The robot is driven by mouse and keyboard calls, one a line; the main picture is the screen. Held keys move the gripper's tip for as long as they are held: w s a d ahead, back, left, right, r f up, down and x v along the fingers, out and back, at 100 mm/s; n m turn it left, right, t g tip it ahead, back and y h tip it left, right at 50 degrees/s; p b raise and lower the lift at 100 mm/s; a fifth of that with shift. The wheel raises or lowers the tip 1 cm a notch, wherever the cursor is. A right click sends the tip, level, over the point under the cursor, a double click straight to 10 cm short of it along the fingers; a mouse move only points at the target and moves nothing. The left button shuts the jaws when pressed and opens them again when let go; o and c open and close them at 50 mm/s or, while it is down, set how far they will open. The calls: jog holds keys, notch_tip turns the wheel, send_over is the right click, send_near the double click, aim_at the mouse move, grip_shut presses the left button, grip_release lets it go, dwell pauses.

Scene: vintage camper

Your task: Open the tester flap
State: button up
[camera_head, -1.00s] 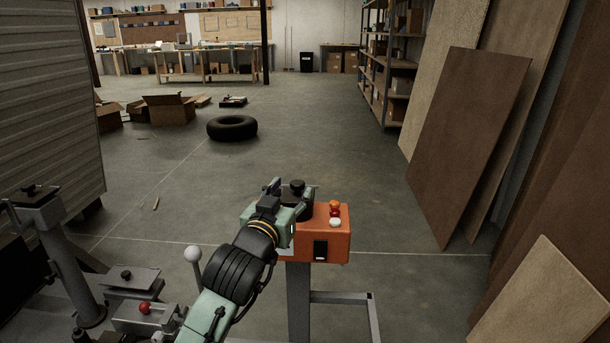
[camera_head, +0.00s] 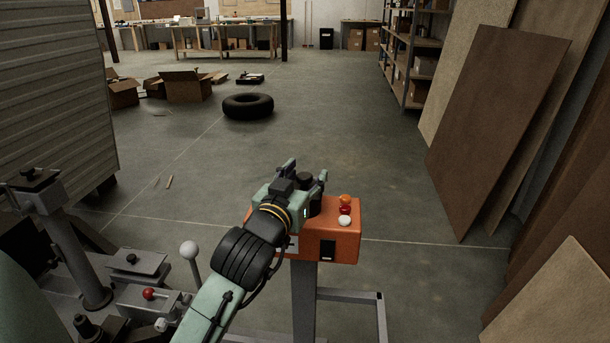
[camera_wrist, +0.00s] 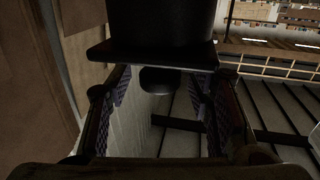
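The tester is an orange box (camera_head: 345,240) on a grey stand, with an orange, a red and a white button on its top right and a small black panel on its front. A dark round knob-like part (camera_head: 304,179) shows above the box. My gripper (camera_head: 305,172) is over the left part of the box, its two fingers spread on either side of this part. In the wrist view my gripper (camera_wrist: 160,105) is open, with a dark rounded thing (camera_wrist: 157,80) between the fingers; contact cannot be told. My arm hides the box's left side, and I cannot make out the flap clearly.
A white ball-topped lever (camera_head: 189,251) and a red-knobbed fixture (camera_head: 149,294) stand left of my arm. A tire (camera_head: 248,106) and cardboard boxes (camera_head: 186,87) lie farther back. Boards (camera_head: 495,130) lean at right. Floor behind the tester is clear.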

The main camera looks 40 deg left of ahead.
grip_shut()
dwell(0.4)
